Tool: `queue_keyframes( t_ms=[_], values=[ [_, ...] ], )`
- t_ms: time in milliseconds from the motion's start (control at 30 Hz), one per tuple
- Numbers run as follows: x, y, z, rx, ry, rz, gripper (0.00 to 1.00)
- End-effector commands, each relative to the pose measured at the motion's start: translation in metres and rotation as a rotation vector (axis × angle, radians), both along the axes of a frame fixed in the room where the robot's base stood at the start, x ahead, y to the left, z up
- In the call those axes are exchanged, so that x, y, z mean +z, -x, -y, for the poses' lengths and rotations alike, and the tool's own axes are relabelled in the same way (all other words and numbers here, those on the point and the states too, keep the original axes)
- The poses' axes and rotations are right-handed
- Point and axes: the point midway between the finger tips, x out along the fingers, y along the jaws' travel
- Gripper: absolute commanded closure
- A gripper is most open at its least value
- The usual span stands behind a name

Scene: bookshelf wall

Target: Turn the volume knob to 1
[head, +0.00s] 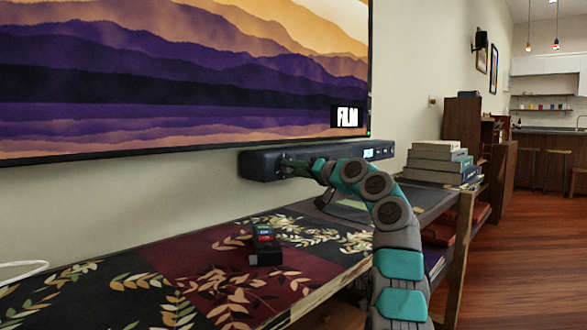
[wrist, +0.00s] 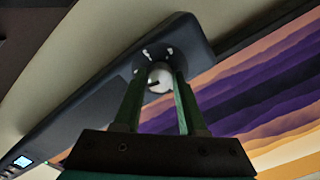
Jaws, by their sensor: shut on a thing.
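The volume knob (wrist: 158,80) is a small pale round knob with a dark pointer mark, on the end of a dark soundbar (wrist: 90,117). White marks sit on the panel around it; any numbers are too small to read. My gripper (wrist: 161,71) has one greenish finger on each side of the knob and is shut on it. In the head view the soundbar (head: 258,167) hangs on the wall below the screen. My gripper (head: 286,164) reaches its left end there, and the knob is hidden behind the fingers.
A large screen (head: 180,75) labelled FILM hangs above the soundbar. A patterned low cabinet top (head: 190,262) lies below, with a small dark device (head: 265,250) on it. Stacked books (head: 435,163) stand to the right. A small lit display (wrist: 22,161) shows on the soundbar's other end.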

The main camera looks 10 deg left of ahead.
Motion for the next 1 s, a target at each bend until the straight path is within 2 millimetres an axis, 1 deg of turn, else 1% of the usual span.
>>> queue_keyframes(
  t_ms=[167, 500, 800, 1000],
  values=[
    [-0.0029, -0.0022, 0.0002, 0.002, 0.110, 0.126, 1.00],
    [0.0004, -0.0015, 0.0010, 0.002, 0.298, 0.372, 1.00],
    [-0.0001, -0.0010, -0.0004, 0.004, 0.416, 0.528, 1.00],
    [-0.0014, -0.0017, 0.0003, 0.003, 0.460, 0.583, 1.00]
  ],
)
